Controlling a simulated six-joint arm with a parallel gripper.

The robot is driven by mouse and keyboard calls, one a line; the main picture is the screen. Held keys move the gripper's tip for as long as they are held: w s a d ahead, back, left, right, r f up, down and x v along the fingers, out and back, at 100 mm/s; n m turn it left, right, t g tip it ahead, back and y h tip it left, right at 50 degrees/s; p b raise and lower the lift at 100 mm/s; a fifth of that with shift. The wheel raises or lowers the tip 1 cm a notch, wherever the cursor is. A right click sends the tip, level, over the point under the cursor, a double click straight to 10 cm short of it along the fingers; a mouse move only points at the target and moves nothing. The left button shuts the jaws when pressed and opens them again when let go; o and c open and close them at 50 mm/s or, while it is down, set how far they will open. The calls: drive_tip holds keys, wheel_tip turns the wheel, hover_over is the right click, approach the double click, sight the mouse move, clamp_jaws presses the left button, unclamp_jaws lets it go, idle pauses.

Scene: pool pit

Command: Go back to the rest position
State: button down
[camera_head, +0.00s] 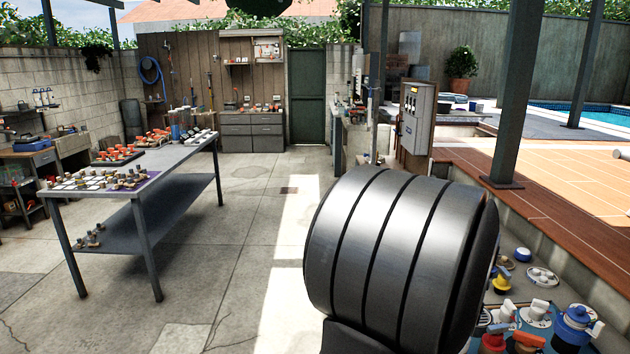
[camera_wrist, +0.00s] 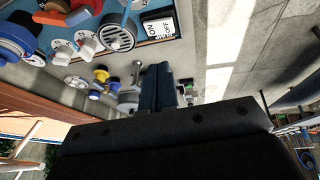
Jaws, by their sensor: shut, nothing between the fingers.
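My gripper (camera_wrist: 159,70) shows in the wrist view as two dark fingers side by side, shut with nothing between them. Its fingertips appear near a panel of pool fittings; I cannot tell the exact gap. In the head view my large grey arm link fills the lower middle and right, and the gripper is not visible there.
A bench (camera_wrist: 225,30) surface with a blue valve (camera_wrist: 15,40), a yellow valve (camera_wrist: 101,74) and an ON/OFF plate (camera_wrist: 159,24) lies close by. The head view shows a grey worktable (camera_head: 185,158) with small parts at left, an electrical box (camera_head: 416,118), and open concrete floor (camera_head: 240,235).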

drive_tip(key=shift+w+d+f+m+g+y, duration=0.1)
drive_tip(key=shift+w+d+f+m+g, duration=0.5)
drive_tip(key=shift+w+f+m, duration=0.65)
drive_tip(key=shift+w+d+f+m+g+y, duration=0.1)
drive_tip(key=shift+w+d+f+m+g, duration=0.25)
drive_tip(key=shift+w+d+f+m, duration=0.95)
drive_tip(key=shift+w+d+f+m+g+y, duration=0.15)
drive_tip(key=shift+w+f+m+g, duration=0.25)
drive_tip(key=shift+w+f, duration=1)
drive_tip(key=shift+s+f, duration=0.45)
drive_tip(key=shift+s, duration=0.05)
